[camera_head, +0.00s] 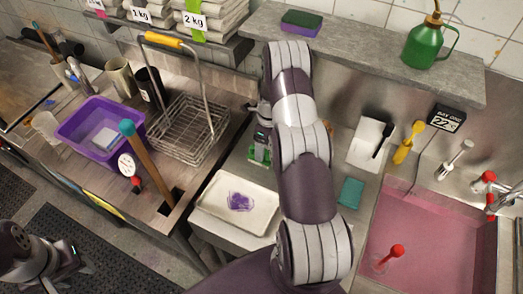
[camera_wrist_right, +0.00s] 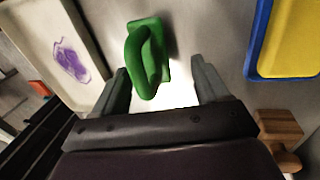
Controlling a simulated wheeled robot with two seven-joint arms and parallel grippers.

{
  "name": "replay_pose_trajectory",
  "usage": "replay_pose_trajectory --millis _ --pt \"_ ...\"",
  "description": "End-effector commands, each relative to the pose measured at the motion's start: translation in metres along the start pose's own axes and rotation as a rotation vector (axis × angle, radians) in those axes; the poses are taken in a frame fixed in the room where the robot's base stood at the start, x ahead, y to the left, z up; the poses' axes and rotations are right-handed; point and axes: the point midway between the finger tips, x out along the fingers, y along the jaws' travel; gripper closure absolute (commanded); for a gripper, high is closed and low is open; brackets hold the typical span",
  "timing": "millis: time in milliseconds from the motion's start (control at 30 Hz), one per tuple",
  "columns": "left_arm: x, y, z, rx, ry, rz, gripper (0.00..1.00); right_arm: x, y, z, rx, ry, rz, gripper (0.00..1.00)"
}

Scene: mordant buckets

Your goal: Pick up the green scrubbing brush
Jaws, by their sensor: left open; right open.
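The green scrubbing brush (camera_wrist_right: 148,55) has a looped handle and lies on the grey metal counter in the right wrist view. In the head view only a bit of it (camera_head: 259,155) shows beside my right arm. My right gripper (camera_wrist_right: 162,78) is open above the brush. The near end of the brush handle appears between the two fingers, closer to the left one; I cannot tell the height gap. In the head view my right gripper (camera_head: 263,138) is mostly hidden by my arm. My left gripper (camera_head: 76,260) is low at the left, away from the brush.
A white tray (camera_head: 207,204) with a purple stain lies close to the brush. A blue-rimmed yellow item (camera_wrist_right: 296,35) and a wooden block (camera_wrist_right: 280,128) lie on the other side. A wire basket (camera_head: 192,130) stands left; a pink-filled sink (camera_head: 430,240) is right.

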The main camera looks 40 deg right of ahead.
Motion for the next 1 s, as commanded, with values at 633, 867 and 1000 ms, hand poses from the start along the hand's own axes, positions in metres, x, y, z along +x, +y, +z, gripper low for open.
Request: replay_pose_trajectory --millis 633,867,1000 --pt "-0.012 0.0 -0.002 0.0 0.0 0.0 0.57 0.024 0.0 0.0 -0.004 0.0 -0.002 0.88" --pt "-0.011 0.0 -0.002 0.0 0.0 0.0 0.57 0.024 0.001 0.0 -0.004 0.001 -0.001 0.88" --pt "-0.006 0.0 -0.001 0.0 0.001 0.0 0.57 0.018 0.001 0.001 -0.004 -0.001 -0.002 0.88"
